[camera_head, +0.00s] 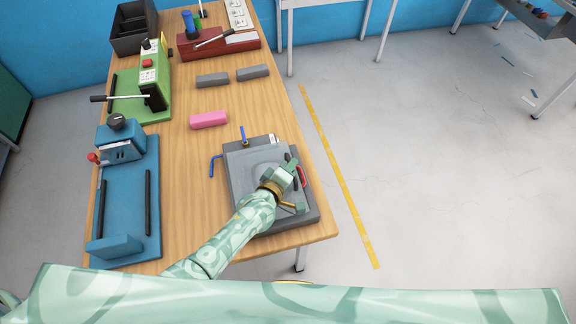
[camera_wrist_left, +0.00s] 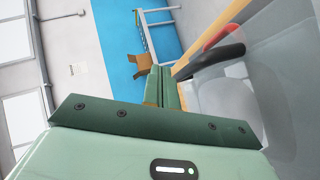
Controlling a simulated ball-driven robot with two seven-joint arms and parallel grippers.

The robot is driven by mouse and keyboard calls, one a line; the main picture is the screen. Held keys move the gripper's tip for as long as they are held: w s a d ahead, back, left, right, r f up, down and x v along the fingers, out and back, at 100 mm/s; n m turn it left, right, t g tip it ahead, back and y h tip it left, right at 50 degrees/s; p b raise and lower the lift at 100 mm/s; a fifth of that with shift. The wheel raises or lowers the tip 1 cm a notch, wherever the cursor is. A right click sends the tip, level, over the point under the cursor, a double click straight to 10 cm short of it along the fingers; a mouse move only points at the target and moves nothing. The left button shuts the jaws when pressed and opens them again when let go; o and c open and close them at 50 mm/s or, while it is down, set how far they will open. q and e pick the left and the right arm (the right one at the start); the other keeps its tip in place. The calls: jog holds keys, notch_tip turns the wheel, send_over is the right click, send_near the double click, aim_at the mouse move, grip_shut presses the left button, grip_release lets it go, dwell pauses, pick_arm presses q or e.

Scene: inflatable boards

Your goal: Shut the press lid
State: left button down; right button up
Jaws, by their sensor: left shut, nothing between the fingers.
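The press (camera_head: 305,220) is a dark grey square unit at the front right of the wooden table. Its lighter grey lid (camera_head: 238,170) lies over it, flat or nearly flat; I cannot tell if it is fully down. A black handle with a red part shows at its right edge, and in the left wrist view the black handle (camera_wrist_left: 217,55) stands beside the lid's grey surface (camera_wrist_left: 250,100). My left gripper (camera_head: 292,168) is over the right part of the lid, near the handle, shut and empty. Its closed fingers (camera_wrist_left: 161,88) show in the wrist view. My right gripper is not in view.
A blue press (camera_head: 125,190) and a green one (camera_head: 150,90) stand on the table's left side. A pink block (camera_head: 209,120) and grey blocks (camera_head: 212,79) lie behind the grey press. Blue levers (camera_head: 215,165) stick out from its left.

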pick_arm(q)
jog(key=shift+w+d+f+b, duration=0.1)
jog(key=shift+d+f+b, duration=0.15)
jog(key=shift+f, duration=0.25)
